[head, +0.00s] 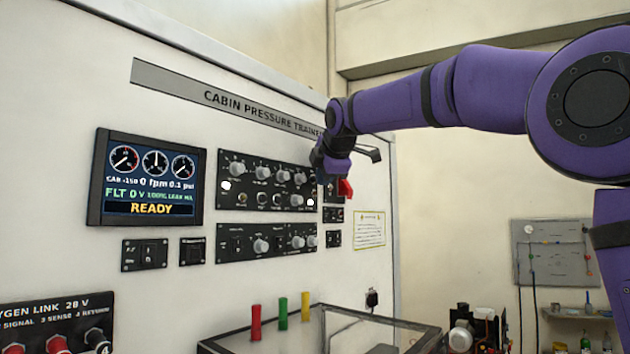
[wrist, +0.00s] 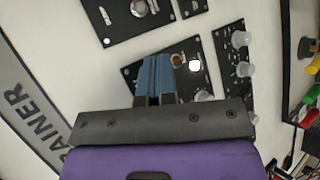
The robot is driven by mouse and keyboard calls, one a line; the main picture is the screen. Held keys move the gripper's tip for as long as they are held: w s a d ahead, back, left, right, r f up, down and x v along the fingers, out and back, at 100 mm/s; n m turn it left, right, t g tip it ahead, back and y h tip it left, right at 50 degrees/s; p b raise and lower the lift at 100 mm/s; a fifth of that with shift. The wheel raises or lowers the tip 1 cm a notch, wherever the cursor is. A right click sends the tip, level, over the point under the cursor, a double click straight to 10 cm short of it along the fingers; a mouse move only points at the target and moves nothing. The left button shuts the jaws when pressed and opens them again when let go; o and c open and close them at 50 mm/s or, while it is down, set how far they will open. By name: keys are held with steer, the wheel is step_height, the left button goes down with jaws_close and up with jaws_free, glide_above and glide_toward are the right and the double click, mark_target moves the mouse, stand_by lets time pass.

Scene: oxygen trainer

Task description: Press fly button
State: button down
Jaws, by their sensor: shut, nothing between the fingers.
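The trainer wall panel (head: 290,140) carries dark control panels with knobs and small buttons. My gripper (head: 330,165) is at the right end of the upper knob panel (head: 265,175), close to the wall. In the wrist view its blue fingers (wrist: 155,65) are shut and empty, over a dark panel (wrist: 135,72). A lit white button (wrist: 195,65) and a brownish round control (wrist: 176,60) show just right of the fingertips. Labels are too small to read, so I cannot tell which is the fly button. Whether the fingertips touch the panel is unclear.
A display (head: 150,180) at the left reads READY. A red part (head: 345,187) shows beside my gripper.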

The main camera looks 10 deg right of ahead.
steer(key=shift+w+a, duration=0.1)
stand_by(0.5)
steer(key=shift+s+d, duration=0.45)
steer(key=shift+s, duration=0.2)
steer(key=shift+s+d, duration=0.75)
steer(key=shift+s, duration=0.3)
steer(key=shift+s+d, duration=0.75)
steer(key=shift+s, duration=0.25)
steer(key=s+d+f+m+g, duration=0.2)
steer(key=s+f+m, duration=0.8)
steer(key=s+f, duration=0.6)
steer(key=s+d+f+m+g, duration=0.3)
steer(key=s+f+m, duration=0.6)
steer(key=s+f, duration=0.7)
steer(key=s+g, duration=0.1)
steer(key=s, duration=0.3)
steer(key=shift+d+f+m, duration=0.25)
steer(key=shift+m, duration=0.15)
